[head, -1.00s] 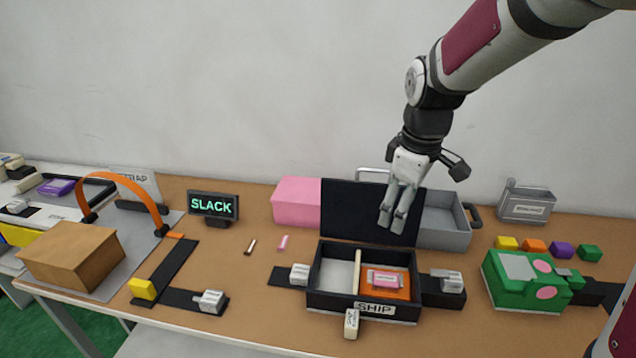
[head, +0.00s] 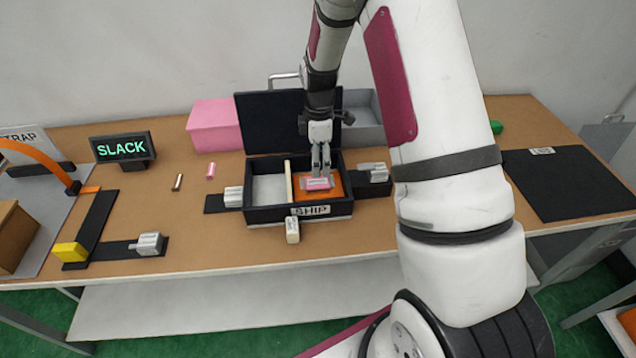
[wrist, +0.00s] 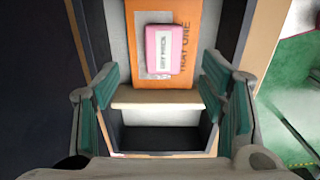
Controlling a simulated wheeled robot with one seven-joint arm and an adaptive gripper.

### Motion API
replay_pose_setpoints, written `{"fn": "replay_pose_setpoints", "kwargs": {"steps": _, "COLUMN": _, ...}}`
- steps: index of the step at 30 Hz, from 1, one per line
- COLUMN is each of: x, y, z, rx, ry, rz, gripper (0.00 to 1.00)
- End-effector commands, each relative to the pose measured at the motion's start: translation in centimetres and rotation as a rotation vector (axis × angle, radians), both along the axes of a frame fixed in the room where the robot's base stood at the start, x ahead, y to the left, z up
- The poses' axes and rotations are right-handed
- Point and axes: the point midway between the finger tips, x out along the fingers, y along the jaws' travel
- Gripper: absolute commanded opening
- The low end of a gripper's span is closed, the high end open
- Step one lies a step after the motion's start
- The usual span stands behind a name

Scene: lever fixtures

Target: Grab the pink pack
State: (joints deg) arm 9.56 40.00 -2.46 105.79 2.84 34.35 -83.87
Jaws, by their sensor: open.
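The pink pack (head: 318,184) lies on an orange tray insert (head: 334,190) in the right compartment of the black box marked SHIP (head: 262,216). In the wrist view the pack (wrist: 164,50) has a pale label and lies flat on the orange insert (wrist: 198,76). My gripper (head: 321,172) points down just above the pack in the head view. In the wrist view my gripper (wrist: 160,88) is open, with teal-padded fingers apart and nothing between them. The pack shows ahead of the fingertips there. Whether a finger touches it I cannot tell.
A pale divider (head: 289,182) splits the box, and its left compartment is empty. The raised black lid (head: 262,122) stands behind. Grey clamps flank the box at left (head: 234,196) and right (head: 373,170). A pink block (head: 214,122) stands behind left.

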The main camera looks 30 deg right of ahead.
Motion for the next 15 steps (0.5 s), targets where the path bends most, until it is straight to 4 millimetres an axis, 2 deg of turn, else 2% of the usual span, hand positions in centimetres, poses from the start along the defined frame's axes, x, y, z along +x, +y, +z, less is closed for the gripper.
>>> {"fn": "replay_pose_setpoints", "kwargs": {"steps": 3, "x": -0.1, "y": 0.0, "z": -1.4, "rx": -0.001, "ry": 0.001, "rz": 0.0, "gripper": 0.65}}
{"fn": "replay_pose_setpoints", "kwargs": {"steps": 10, "x": -0.2, "y": 0.2, "z": -2.8, "rx": 0.0, "ry": 0.002, "rz": 0.0, "gripper": 0.65}}
{"fn": "replay_pose_setpoints", "kwargs": {"steps": 15, "x": -0.5, "y": 0.6, "z": -5.1, "rx": -0.001, "ry": 0.001, "rz": 0.0, "gripper": 0.65}}
